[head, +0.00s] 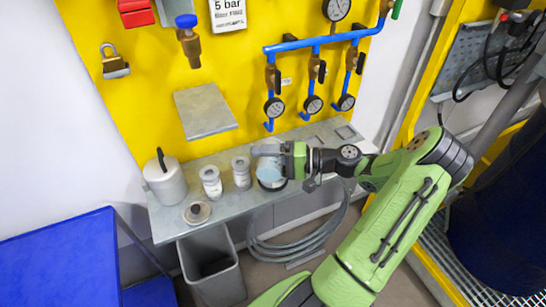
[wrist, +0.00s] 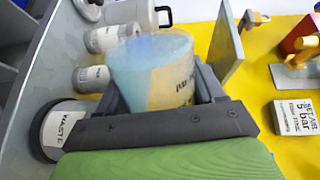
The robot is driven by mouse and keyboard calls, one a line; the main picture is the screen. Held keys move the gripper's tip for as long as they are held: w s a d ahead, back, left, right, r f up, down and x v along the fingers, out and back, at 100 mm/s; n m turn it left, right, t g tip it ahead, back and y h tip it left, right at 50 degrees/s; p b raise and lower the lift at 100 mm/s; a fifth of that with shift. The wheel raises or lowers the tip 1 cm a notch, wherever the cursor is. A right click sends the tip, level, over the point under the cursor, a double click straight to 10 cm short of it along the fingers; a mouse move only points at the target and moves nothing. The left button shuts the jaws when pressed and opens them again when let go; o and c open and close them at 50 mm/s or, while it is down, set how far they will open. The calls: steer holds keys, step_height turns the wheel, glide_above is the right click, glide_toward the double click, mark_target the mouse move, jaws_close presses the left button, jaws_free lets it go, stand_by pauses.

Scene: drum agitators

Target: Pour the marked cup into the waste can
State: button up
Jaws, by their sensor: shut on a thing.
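My gripper (head: 283,160) is shut on a pale cup (head: 266,152), above the right part of the shelf. In the wrist view the cup (wrist: 150,80) sits between the two fingers. Part of a dark mark or lettering shows on its side, and the cup looks light blue toward its far end. I cannot tell its exact tilt. The waste can (wrist: 66,128), labelled WASTE, is beside my gripper at the lower left of the wrist view. In the head view a can (head: 271,185) stands just below the held cup, partly hidden by it.
Two labelled white jars (head: 211,184) (head: 241,173) and a lidded pot (head: 165,180) stand left on the shelf (head: 230,210). A grey plate (head: 205,112) juts from the yellow wall. A grey bin (head: 212,270) stands below.

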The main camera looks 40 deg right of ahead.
steer(key=shift+r+m+p, duration=0.25)
steer(key=shift+m+p, duration=0.05)
steer(key=shift+p, duration=0.5)
